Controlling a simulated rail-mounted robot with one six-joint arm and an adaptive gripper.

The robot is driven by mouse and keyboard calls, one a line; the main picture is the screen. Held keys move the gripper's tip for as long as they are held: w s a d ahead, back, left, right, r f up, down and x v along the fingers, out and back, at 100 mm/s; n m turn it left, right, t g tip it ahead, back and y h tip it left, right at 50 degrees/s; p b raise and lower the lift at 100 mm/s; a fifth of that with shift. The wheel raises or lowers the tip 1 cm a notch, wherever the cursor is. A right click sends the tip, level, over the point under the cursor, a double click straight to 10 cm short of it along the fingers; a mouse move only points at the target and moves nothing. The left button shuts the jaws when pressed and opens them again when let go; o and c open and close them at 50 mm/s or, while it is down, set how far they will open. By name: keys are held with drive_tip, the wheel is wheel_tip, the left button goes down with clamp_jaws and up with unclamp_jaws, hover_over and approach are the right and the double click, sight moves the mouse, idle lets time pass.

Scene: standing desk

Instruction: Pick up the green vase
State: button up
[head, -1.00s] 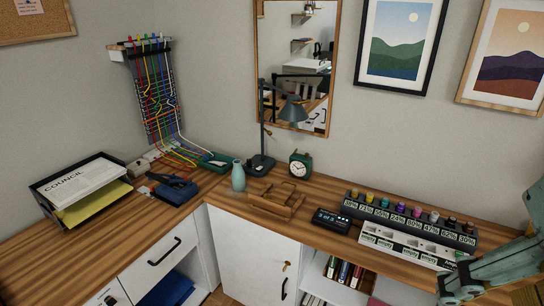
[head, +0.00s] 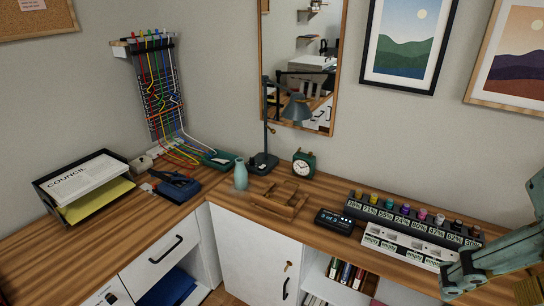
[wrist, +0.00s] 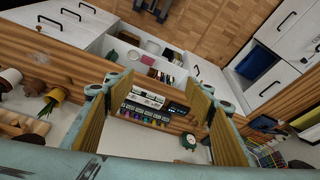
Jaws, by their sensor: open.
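The green vase (head: 241,174) is a small pale teal bottle shape with a narrow neck. It stands upright on the wooden desk near the inner corner, left of a wooden holder (head: 280,198) and in front of the desk lamp (head: 264,138). I cannot make out the vase in the wrist view. My gripper (wrist: 160,100) is open, its two fingers wide apart with nothing between them close by. Part of my arm shows at the right edge of the head view, well away from the vase.
A green clock (head: 303,164) stands right of the lamp. A dark digital device (head: 334,221) and a rack of coloured jars (head: 415,217) lie further right. A paper tray (head: 86,187) and a blue hole punch (head: 177,187) are left. A mirror (head: 300,70) hangs behind.

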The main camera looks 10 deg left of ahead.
drive_tip(key=w+a+r+n+p, duration=0.15)
drive_tip(key=w+a, duration=0.25)
drive_tip(key=w, duration=0.5)
drive_tip(key=w+a+r+p, duration=0.1)
drive_tip(key=w+a+r, duration=0.15)
drive_tip(key=w, duration=0.65)
drive_tip(key=w+a+r+n+p, duration=0.1)
drive_tip(key=w+a, duration=0.3)
drive_tip(key=w, duration=0.6)
drive_tip(key=n+y+p, duration=0.2)
drive_tip(key=n+p, duration=0.1)
drive_tip(key=p, duration=0.2)
hover_over(241, 168)
drive_tip(key=s+d, duration=0.1)
drive_tip(key=s, duration=0.2)
wheel_tip(241, 168, down, 26)
drive_tip(key=shift+d+f, duration=0.2)
drive_tip(key=shift+f, duration=0.05)
drive_tip(key=shift+x, duration=4.25)
